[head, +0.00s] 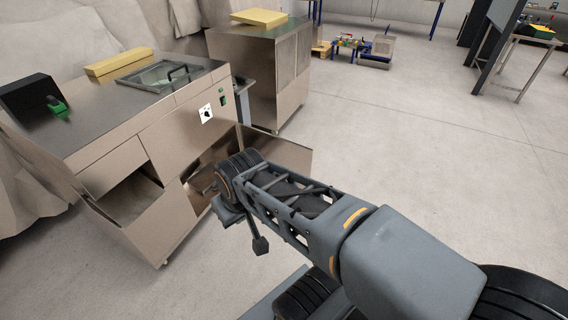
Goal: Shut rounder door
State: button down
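A steel dough machine (187,118) stands at the left, with a glass-topped lid and a switch panel on its front; I take it to be the rounder. A steel door panel (285,149) stands swung out at the right end of its front, beside a lower opening (204,172). My arm hides part of the panel and the opening. My gripper (243,228) is low in front of the opening, left of the door panel. Dark finger parts show, but I cannot tell whether they are open or shut. I see nothing held, and contact with the machine is unclear.
Another opening (125,195) shows at the machine's lower left. A second steel cabinet (275,75) with a yellow block (259,18) on top stands behind. Another yellow block (118,62) and a black box (33,98) sit on the machine. The floor (430,150) at the right is clear.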

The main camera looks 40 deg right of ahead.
aim_at(296, 157)
jog(key=z, duration=2)
jog(key=i, duration=4.3)
jog(key=u, duration=3.1)
